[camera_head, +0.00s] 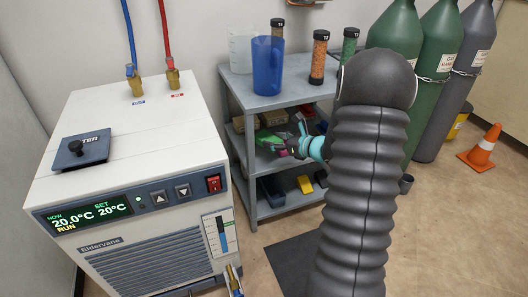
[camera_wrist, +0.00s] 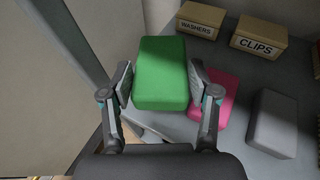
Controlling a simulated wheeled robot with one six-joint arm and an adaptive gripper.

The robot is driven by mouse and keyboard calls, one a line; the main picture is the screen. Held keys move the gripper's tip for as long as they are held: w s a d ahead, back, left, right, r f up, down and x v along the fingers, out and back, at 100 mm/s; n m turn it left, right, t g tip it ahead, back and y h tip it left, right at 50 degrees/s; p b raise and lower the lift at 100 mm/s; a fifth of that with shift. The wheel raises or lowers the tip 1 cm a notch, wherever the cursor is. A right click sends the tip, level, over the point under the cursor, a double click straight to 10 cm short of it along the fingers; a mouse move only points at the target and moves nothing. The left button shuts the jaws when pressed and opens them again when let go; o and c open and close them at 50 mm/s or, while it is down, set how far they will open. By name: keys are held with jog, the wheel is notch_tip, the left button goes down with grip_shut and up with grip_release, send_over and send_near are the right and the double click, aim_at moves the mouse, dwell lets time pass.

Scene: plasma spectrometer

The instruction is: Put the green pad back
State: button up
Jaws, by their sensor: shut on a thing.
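The green pad (camera_wrist: 160,72) is a rounded block between the two fingers of my gripper (camera_wrist: 161,78) in the wrist view. The fingers are shut on its left and right sides. It looks larger than the other pads, so it seems held above the shelf surface; any gap beneath it is hidden. A pink pad (camera_wrist: 225,98) lies on the grey shelf just right of it, partly behind the right finger. A grey pad (camera_wrist: 272,122) lies farther right. In the head view, my gripper (camera_head: 294,147) is at the middle shelf of the grey rack, partly hidden by my arm.
A washers box (camera_wrist: 201,20) and a clips box (camera_wrist: 258,38) stand behind the pads. The rack's top (camera_head: 262,93) holds a blue jug (camera_head: 267,66) and several capped jars. A chiller (camera_head: 130,180) stands left, gas cylinders (camera_head: 436,75) right.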

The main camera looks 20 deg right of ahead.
aim_at(265, 158)
jog(key=w+a+f, duration=0.1)
jog(key=w, duration=0.1)
jog(key=w+a+f, duration=0.1)
jog(key=shift+w+a+f, duration=0.2)
jog(key=shift+w+f, duration=0.15)
jog(key=shift+f+b, duration=0.55)
jog(key=shift+f, duration=1.4)
jog(key=shift+f, duration=0.2)
jog(key=o, duration=0.9)
jog(key=shift+c, duration=0.2)
jog(key=shift+r, duration=0.1)
